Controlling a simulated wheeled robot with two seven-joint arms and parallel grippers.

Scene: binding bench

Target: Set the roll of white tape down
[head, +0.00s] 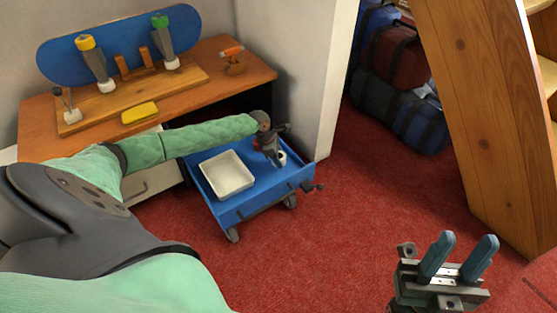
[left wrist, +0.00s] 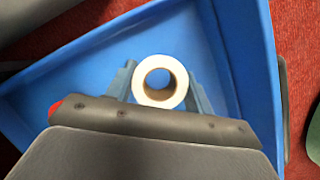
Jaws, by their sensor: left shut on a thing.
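The roll of white tape (left wrist: 158,62) has a brown core and sits between the fingers of my left gripper (left wrist: 160,85) in the left wrist view. The gripper is shut on it, with a finger at each side. In the head view the roll (head: 282,158) shows as a small white patch under my left gripper (head: 275,155), over the right part of the blue cart (head: 250,205). I cannot tell whether the roll touches the cart's surface. My right gripper (head: 458,258) is open and empty over the red carpet at the lower right.
A white tray (head: 228,153) stands on the cart, left of the roll. Behind is a wooden bench (head: 45,133) with a blue skateboard deck (head: 125,48), a yellow block (head: 140,113) and an orange tool (head: 233,52). Bags (head: 395,55) and a wooden post (head: 485,120) are at the right.

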